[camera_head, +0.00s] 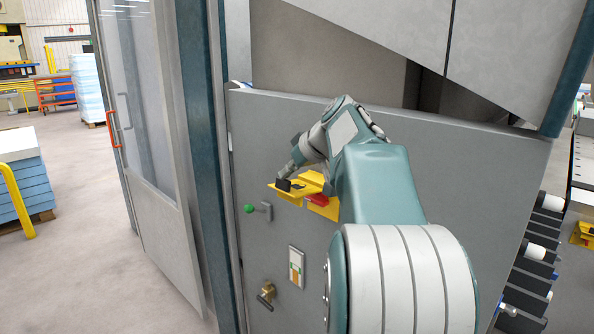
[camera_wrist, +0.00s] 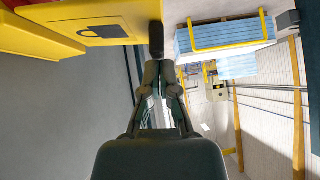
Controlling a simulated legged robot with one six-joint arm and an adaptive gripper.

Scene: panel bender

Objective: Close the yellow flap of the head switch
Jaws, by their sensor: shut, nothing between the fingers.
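The yellow flap (camera_head: 311,178) of the head switch stands out from the grey panel, open. A red part (camera_head: 318,200) of the switch shows below it on the yellow housing (camera_head: 330,210). My gripper (camera_head: 284,184) is shut and empty, its dark tip at the flap's outer left part. In the wrist view the flap (camera_wrist: 85,22), with a black padlock mark, lies left of my gripper (camera_wrist: 156,40). The tip is right beside the flap's edge; I cannot tell whether they touch. My arm hides the right side of the switch.
The grey panel (camera_head: 440,160) carries a green-knobbed lever (camera_head: 250,209), a small framed plate (camera_head: 296,267) and a brass lock (camera_head: 266,292) below the switch. A glazed door with a red handle (camera_head: 116,129) stands at left. Open floor (camera_head: 80,190) lies beyond it.

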